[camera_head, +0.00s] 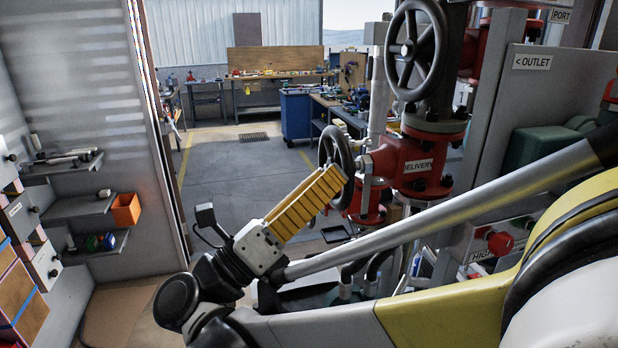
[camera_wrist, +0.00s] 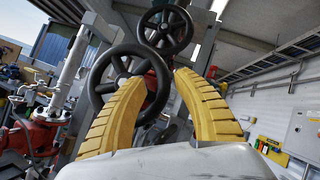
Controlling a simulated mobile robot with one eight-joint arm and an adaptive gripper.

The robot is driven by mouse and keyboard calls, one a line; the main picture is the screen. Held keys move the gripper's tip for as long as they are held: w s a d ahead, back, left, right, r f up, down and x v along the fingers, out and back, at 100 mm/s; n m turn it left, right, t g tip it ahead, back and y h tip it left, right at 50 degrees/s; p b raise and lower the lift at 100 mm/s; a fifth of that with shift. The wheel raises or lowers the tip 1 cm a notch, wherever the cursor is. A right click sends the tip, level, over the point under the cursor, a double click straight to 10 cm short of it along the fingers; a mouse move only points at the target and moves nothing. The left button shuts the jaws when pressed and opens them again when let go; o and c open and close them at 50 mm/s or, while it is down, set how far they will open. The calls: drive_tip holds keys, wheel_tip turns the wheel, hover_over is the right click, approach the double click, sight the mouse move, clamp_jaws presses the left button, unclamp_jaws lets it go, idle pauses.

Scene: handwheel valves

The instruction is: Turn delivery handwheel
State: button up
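The red valve body labelled DELIVERY (camera_head: 405,160) stands right of centre in the head view. A black spoked handwheel (camera_head: 345,150) sits on its left side, seen nearly edge-on. My gripper (camera_head: 333,180) has long yellow ribbed fingers, with the tips at this wheel's lower part; they hide some of it. In the wrist view, my gripper (camera_wrist: 160,80) is open, its fingers well apart. The lower, nearer handwheel (camera_wrist: 97,75) lies behind the left finger, and its right rim shows between the fingertips. I cannot tell whether a finger touches the rim.
Another black handwheel (camera_head: 417,48) stands above the red body; it also shows in the wrist view (camera_wrist: 165,28). A grey panel marked OUTLET (camera_head: 550,90) and a red knob (camera_head: 500,243) are at right. Shelves (camera_head: 75,205) line the left wall. Open floor (camera_head: 240,170) lies behind.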

sight(342, 160)
drive_tip(key=x, duration=0.1)
drive_tip(key=p+x, duration=0.1)
drive_tip(key=x, duration=0.1)
drive_tip(key=shift+a+r, duration=0.1)
drive_tip(key=shift+r, duration=0.2)
drive_tip(key=shift+w+r+n+p, duration=0.15)
drive_tip(key=shift+n+p, duration=0.15)
drive_tip(key=shift+p, duration=0.2)
drive_tip(key=shift+w+d+n+t+y+p, duration=0.2)
drive_tip(key=shift+n+t+y+p, duration=0.1)
drive_tip(key=shift+n+y, duration=0.35)
drive_tip(key=shift+d, duration=0.15)
drive_tip(key=shift+s+d+f+b, duration=0.1)
drive_tip(key=shift+d+f+b, duration=0.25)
drive_tip(key=shift+f, duration=0.15)
drive_tip(key=shift+c, duration=0.5)
drive_tip(key=shift+s, duration=0.2)
clamp_jaws()
